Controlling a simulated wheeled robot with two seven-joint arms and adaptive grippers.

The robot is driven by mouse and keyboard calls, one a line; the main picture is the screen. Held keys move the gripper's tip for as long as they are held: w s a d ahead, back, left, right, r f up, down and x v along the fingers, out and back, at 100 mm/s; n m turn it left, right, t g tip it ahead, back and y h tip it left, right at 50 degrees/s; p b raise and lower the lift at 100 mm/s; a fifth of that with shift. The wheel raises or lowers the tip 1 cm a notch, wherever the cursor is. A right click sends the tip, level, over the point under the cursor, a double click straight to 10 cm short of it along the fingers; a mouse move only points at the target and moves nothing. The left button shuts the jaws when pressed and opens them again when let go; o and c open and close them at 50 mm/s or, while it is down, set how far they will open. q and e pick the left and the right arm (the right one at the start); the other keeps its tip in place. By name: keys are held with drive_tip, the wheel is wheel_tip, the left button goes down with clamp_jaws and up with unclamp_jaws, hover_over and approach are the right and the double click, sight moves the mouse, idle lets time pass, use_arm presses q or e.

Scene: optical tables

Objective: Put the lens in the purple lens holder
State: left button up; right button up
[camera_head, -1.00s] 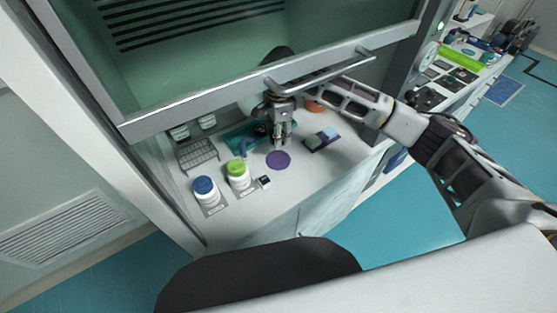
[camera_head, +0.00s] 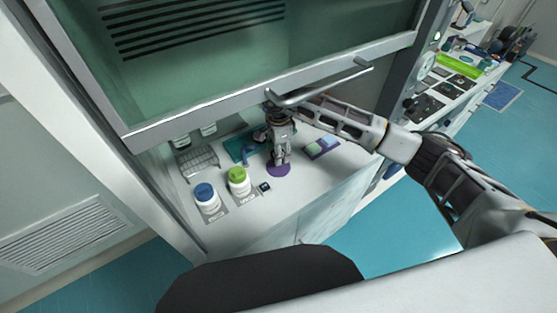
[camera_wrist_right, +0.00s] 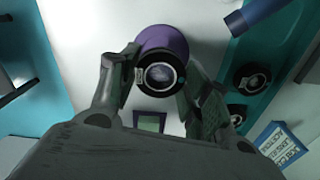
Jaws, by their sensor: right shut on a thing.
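A black-rimmed round lens (camera_wrist_right: 160,76) is between the fingers of my right gripper (camera_wrist_right: 158,78) in the right wrist view. The gripper is shut on it. The purple round piece (camera_wrist_right: 168,42), apparently the lens holder, lies on the white worktop beyond the lens, which partly covers it in this view. In the head view my right gripper (camera_head: 280,160) is over the purple piece (camera_head: 277,171), hiding its back part. The lens cannot be made out there. I cannot tell whether the lens touches the purple piece. My left gripper is not in view.
Black-rimmed round parts (camera_wrist_right: 251,76) lie on or by a teal mat (camera_wrist_right: 285,45), near a blue cylinder (camera_wrist_right: 257,14). A blue-lidded jar (camera_head: 205,194) and green-lidded jar (camera_head: 238,178) stand left. The raised sash (camera_head: 230,99) crosses above.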

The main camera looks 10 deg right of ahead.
drive_tip(key=shift+f, duration=0.55)
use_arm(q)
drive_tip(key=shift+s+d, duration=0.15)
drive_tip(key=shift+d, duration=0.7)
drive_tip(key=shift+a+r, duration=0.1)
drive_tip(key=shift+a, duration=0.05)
use_arm(e)
drive_tip(key=shift+f, duration=0.6)
wheel_tip(320, 180, down, 2)
drive_tip(key=shift+f+p, duration=0.15)
drive_tip(key=shift+p, duration=0.2)
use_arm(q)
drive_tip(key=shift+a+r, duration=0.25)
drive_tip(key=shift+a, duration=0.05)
use_arm(e)
drive_tip(key=shift+f, duration=0.1)
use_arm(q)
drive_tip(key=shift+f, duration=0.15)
use_arm(e)
drive_tip(key=shift+f, duration=0.15)
